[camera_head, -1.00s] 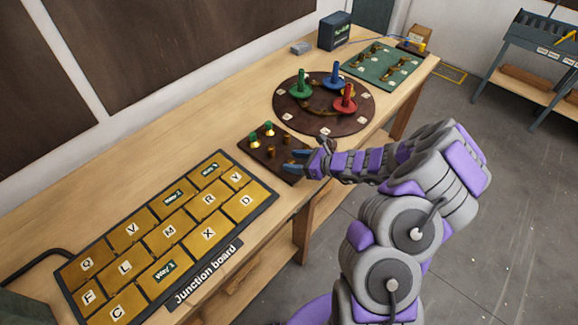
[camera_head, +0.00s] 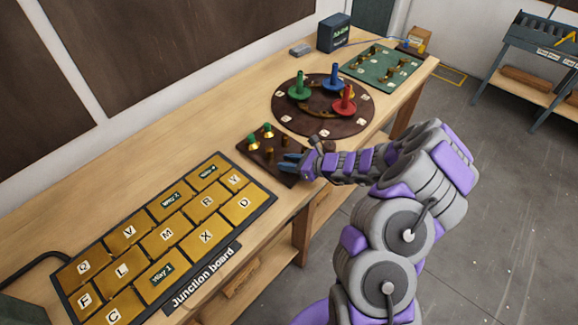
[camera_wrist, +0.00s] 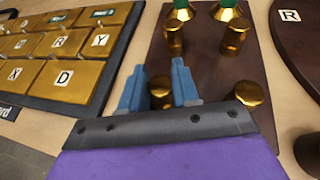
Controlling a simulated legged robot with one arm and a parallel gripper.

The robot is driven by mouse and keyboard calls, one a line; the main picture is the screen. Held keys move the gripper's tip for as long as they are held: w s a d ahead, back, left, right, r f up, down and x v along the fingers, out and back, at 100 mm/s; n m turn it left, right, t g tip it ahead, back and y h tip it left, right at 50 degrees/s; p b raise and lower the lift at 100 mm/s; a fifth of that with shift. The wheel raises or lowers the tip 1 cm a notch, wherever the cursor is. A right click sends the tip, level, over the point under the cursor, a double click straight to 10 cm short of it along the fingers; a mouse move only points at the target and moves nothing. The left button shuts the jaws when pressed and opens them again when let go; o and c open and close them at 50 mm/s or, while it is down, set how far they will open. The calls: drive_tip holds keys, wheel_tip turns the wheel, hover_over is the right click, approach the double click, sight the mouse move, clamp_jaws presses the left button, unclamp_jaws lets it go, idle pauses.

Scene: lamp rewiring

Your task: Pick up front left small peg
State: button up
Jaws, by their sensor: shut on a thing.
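My gripper (camera_head: 286,161) is low over the near edge of the dark brown peg board (camera_head: 252,151). In the wrist view its blue fingers (camera_wrist: 158,76) are shut on the front left small peg (camera_wrist: 161,93), a short brass cylinder. The lower part of this peg is hidden behind the gripper, and I cannot tell whether it is clear of the board. The front right brass peg (camera_wrist: 249,92) stands just right of the fingers. Two more brass pegs (camera_wrist: 175,38) (camera_wrist: 234,36) stand behind, with green-topped brass pieces (camera_wrist: 182,10) (camera_wrist: 228,9) beyond.
The junction board (camera_head: 168,235) with brass tiles lies to the left. A round dark board (camera_head: 325,123) with green (camera_head: 299,88), blue (camera_head: 334,80) and red (camera_head: 345,101) pegs lies beyond. A green board (camera_head: 382,68) and a dark blue box (camera_head: 334,32) are farther back.

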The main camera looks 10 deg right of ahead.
drive_tip(key=shift+d, duration=0.1)
drive_tip(key=shift+c, duration=0.6)
drive_tip(key=shift+r, duration=0.55)
drive_tip(key=r, duration=0.1)
drive_tip(key=r+p, duration=0.1)
drive_tip(key=shift+s+r, duration=0.2)
drive_tip(key=shift+r, duration=0.2)
drive_tip(key=s+a+r+p, duration=0.1)
drive_tip(key=s+a+p, duration=0.2)
drive_tip(key=s+p, duration=0.6)
drive_tip(key=s, duration=0.6)
drive_tip(key=shift+r, duration=0.15)
